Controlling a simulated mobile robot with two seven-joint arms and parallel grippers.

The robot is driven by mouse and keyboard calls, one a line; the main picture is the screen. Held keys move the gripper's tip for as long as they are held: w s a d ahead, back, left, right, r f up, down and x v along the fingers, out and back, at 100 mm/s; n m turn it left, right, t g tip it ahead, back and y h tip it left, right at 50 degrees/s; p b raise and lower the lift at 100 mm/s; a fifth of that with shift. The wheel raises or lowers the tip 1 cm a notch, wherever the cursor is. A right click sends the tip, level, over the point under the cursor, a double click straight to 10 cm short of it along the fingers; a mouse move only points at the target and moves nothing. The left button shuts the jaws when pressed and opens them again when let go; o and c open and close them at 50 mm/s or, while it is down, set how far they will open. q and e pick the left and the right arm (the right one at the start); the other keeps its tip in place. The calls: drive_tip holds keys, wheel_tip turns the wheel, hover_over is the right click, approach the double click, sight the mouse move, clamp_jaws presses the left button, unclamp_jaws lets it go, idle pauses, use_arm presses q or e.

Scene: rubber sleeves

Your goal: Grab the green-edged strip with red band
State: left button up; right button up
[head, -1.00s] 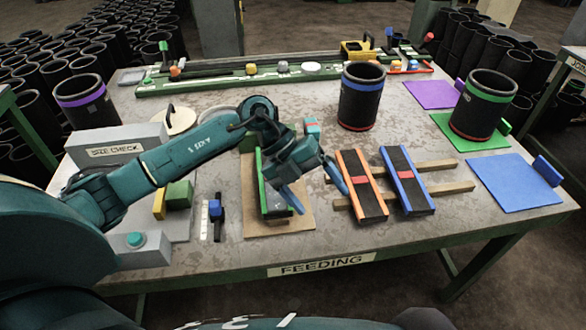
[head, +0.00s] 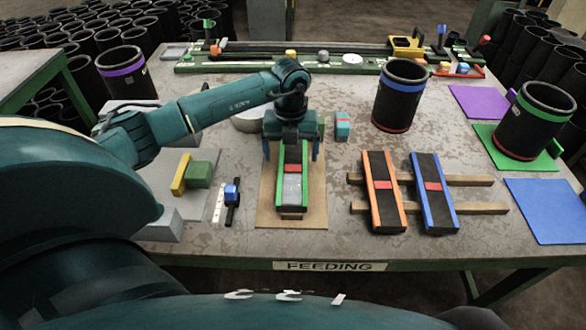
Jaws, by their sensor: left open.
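The green-edged strip with a red band (head: 292,188) lies lengthwise on a brown board on the table, its near end toward me. Its red band shows just in front of my gripper, and its far part is hidden under the gripper. My left gripper (head: 291,156) is open, pointing down over the far part of the strip, with one finger on each side of it. I cannot tell whether the fingers touch the strip's edges. My right gripper is not in view.
An orange-edged strip (head: 381,190) and a blue-edged strip (head: 433,191) lie on two wooden bars to the right. A black sleeve with a blue band (head: 400,95) stands behind. A blue-and-black tool (head: 232,200) lies left.

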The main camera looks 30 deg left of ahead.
sight(293, 168)
use_arm(q)
drive_tip(key=f, duration=0.3)
drive_tip(key=f+p, duration=0.1)
drive_tip(key=f, duration=0.1)
drive_tip(key=shift+w, duration=0.25)
drive_tip(key=shift+d, duration=0.1)
drive_tip(key=shift+c, duration=0.2)
drive_tip(key=c, duration=1)
drive_tip(key=shift+c, duration=0.2)
